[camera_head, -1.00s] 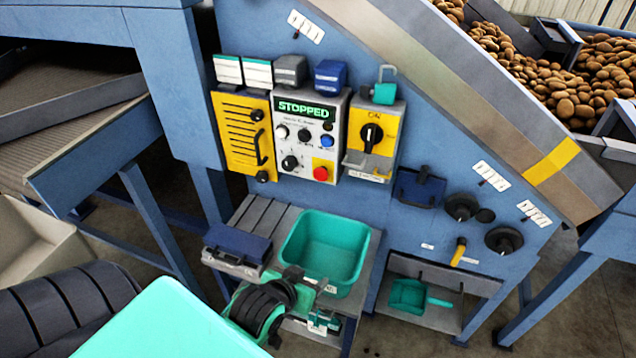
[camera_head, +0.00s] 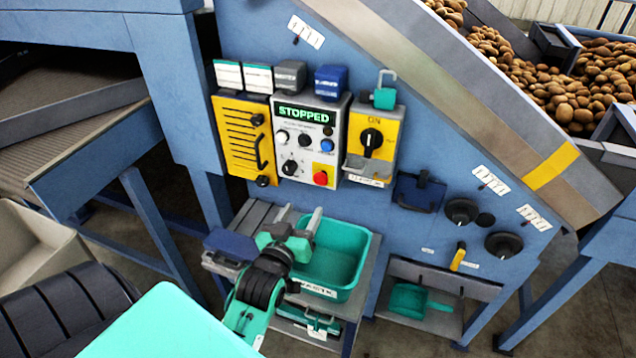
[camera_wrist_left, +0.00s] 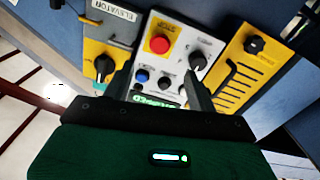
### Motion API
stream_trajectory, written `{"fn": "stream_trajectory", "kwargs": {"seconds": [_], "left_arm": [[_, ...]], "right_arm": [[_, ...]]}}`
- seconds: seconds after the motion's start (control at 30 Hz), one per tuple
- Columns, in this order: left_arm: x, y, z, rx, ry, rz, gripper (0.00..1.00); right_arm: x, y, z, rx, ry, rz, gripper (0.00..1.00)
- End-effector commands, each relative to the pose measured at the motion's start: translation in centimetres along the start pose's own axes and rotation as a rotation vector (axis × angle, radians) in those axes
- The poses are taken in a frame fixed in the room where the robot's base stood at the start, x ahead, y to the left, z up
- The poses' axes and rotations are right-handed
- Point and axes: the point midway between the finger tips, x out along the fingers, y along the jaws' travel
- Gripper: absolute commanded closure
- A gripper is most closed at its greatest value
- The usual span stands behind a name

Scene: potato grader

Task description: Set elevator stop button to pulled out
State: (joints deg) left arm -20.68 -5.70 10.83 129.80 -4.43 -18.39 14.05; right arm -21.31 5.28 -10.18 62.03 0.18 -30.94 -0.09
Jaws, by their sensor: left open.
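The red mushroom-shaped stop button (camera_head: 320,178) sits on a yellow square at the lower right of the grey control panel (camera_head: 289,116). The panel display reads STOPPED. In the left wrist view the red button (camera_wrist_left: 159,44) shows upside down, beyond the fingertips. Whether it is pressed in or out cannot be told. My left gripper (camera_head: 299,217) is open and empty, in front of and below the panel, apart from the button. In the left wrist view its two fingers (camera_wrist_left: 160,83) point toward the panel. My right gripper is not in view.
A yellow switch box (camera_head: 386,125) with a black knob is right of the panel; its label reads ELEVATOR in the wrist view. A yellow slotted box (camera_head: 228,145) is left. A green bin (camera_head: 351,268) and blue case (camera_head: 228,244) stand on the shelf below.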

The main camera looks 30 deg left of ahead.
Motion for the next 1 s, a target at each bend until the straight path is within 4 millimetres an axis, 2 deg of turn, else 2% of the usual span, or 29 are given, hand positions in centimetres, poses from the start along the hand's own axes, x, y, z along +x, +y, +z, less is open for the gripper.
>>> {"fn": "stream_trajectory", "kwargs": {"seconds": [0.4,0.6,0.8,1.0], "left_arm": [[7.2,0.1,-0.1,0.001,0.0,0.001,0.43],[9.8,0.0,-0.1,0.001,0.0,0.001,0.43],[11.0,0.0,0.0,0.001,0.0,0.001,0.43],[11.1,0.0,0.0,0.001,-0.001,0.001,0.43]], "right_arm": [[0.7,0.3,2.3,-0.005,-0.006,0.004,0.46],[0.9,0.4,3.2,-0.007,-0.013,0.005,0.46],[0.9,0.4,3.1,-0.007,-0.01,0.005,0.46],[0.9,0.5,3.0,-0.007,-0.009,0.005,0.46]]}}
